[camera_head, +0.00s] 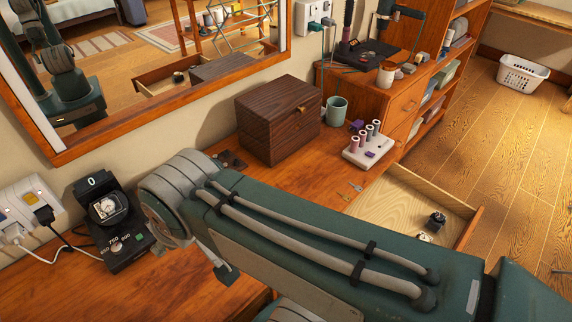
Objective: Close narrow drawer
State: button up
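An open wooden drawer (395,206) juts out from the dresser at the right of the picture, to the right of and partly behind my arm. Its pale inside shows, with a small dark item (437,222) and a small whitish item (424,238) near its front. My arm hides its near side and part of its front panel. I cannot tell from this view whether it is the narrow one. My arm crosses the picture from lower right to the middle left, above the dresser top. My gripper cannot be made out.
The dresser top (300,178) bears a dark wooden box (278,120), a mug (336,109), a spool rack (368,145) and a black watch stand (118,225). A mirror (150,155) hangs behind. Open floor (510,150) lies at the right, with a white basket (522,75) farther back.

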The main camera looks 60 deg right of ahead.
aim_at(399, 200)
jog(key=k+l, duration=0.25)
jog(key=k, duration=0.15)
jog(key=k+l, duration=0.25)
jog(key=k, duration=0.2)
jog(key=k+l+z, duration=0.15)
jog(key=z, duration=0.2)
jog(key=k+l+z, duration=0.5)
jog(key=z, duration=1.05)
